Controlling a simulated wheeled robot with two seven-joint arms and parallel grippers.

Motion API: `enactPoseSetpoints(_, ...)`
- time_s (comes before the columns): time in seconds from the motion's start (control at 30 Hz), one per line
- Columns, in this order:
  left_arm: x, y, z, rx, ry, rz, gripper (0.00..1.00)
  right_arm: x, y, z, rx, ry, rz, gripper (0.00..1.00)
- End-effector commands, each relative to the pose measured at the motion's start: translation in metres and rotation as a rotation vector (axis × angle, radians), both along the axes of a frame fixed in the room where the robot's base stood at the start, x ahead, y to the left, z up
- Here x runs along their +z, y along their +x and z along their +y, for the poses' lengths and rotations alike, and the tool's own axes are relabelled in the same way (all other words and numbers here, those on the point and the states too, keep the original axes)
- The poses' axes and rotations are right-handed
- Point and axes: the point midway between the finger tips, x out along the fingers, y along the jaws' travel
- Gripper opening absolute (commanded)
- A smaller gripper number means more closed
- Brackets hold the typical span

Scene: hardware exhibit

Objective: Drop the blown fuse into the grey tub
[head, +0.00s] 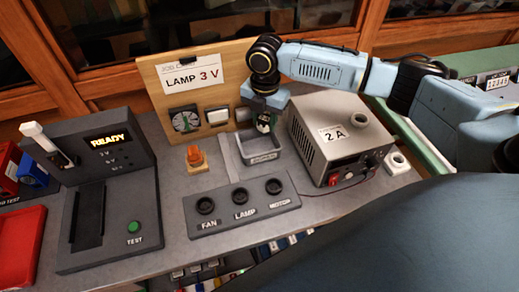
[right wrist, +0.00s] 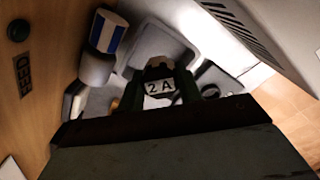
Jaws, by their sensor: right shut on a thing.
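My right gripper (head: 264,126) is over the grey tub (head: 248,160), close to the board behind it. In the right wrist view it (right wrist: 160,86) is shut on a small fuse (right wrist: 160,87) with a white label reading "2 A". The fuse is a little above the tub, and most of it is hidden by the fingers in the head view. The tub also shows in the wrist view (right wrist: 150,42), past the fingertips. The visible part of the tub's floor looks empty. My left gripper is not in view.
A supply box (head: 355,115) marked "2 A" stands right of the tub. An orange lamp (head: 196,158) is left of it, and a socket panel (head: 240,207) lies in front. A wooden board (head: 168,80) reading "LAMP 3 V" rises behind. A tester (head: 110,185) showing READY stands left.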

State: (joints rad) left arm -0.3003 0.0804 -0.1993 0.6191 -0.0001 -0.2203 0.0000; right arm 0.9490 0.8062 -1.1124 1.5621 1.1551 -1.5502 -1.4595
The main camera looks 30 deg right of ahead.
Motion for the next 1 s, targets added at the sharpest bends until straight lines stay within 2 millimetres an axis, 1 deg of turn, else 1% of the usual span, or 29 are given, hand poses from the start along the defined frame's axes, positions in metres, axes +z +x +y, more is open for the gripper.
enactPoseSetpoints(0.17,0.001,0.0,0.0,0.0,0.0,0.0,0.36,0.001,0.0,0.0,0.0,0.0,0.0,0.13)
enactPoseSetpoints(0.2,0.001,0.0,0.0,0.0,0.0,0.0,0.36,0.001,0.0,0.0,0.0,0.0,0.0,0.37)
enactPoseSetpoints(0.37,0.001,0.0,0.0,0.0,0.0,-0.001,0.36,0.001,0.0,0.0,-0.001,0.0,0.0,0.58)
enactPoseSetpoints(0.4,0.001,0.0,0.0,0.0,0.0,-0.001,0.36,0.001,0.0,0.0,-0.001,0.0,0.0,0.6)
enactPoseSetpoints(0.67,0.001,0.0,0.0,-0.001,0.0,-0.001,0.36,0.002,0.0,0.0,-0.001,0.0,0.0,0.6)
enactPoseSetpoints(0.77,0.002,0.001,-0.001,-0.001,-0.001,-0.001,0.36,0.009,0.001,0.0,-0.001,0.001,-0.002,0.6)
enactPoseSetpoints(0.87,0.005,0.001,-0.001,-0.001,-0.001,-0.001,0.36,0.024,0.001,0.0,-0.001,0.001,-0.003,0.6)
enactPoseSetpoints(1.0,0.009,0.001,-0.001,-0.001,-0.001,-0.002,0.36,0.056,0.001,0.0,-0.001,0.0,-0.004,0.6)
